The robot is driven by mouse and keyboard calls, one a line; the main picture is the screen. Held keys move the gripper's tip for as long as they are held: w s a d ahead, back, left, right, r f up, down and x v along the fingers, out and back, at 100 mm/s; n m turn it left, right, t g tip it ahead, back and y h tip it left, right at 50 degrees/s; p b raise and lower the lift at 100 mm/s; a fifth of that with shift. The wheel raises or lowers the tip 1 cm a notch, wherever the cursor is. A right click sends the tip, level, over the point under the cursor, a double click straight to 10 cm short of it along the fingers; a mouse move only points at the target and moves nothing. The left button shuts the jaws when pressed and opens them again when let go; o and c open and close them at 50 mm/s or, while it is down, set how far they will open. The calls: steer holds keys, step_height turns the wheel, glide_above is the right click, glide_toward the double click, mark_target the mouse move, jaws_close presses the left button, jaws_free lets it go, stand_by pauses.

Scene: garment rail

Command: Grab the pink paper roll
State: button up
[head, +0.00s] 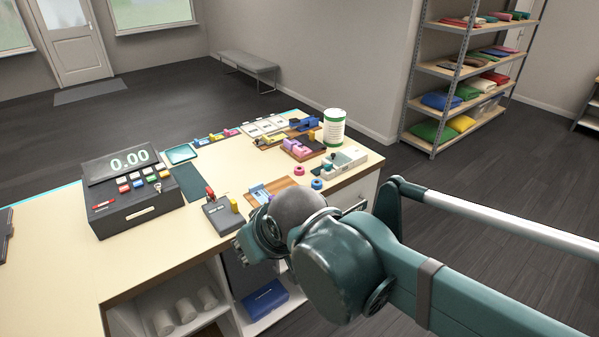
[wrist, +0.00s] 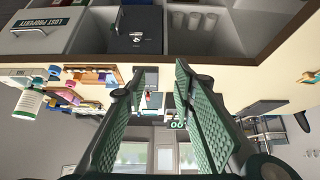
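A small pink roll (head: 299,170) lies on the cream counter among small goods, behind a blue roll (head: 317,184). A small pinkish round item (wrist: 54,78), likely the same roll, shows at the left in the wrist view, where the scene appears upside down. My gripper (wrist: 160,72) is open, its two green ribbed fingers apart with nothing held between them. In the head view my gripper (head: 243,243) is at the counter's front edge, left of and nearer than the pink roll; my wrist hides part of it and of the counter edge.
The counter (head: 140,255) holds a cash register (head: 135,190), a small stand with a red-handled item (head: 217,208), a white-and-green canister (head: 334,127) and a white device (head: 345,160).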

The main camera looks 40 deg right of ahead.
steer(key=o, duration=0.5)
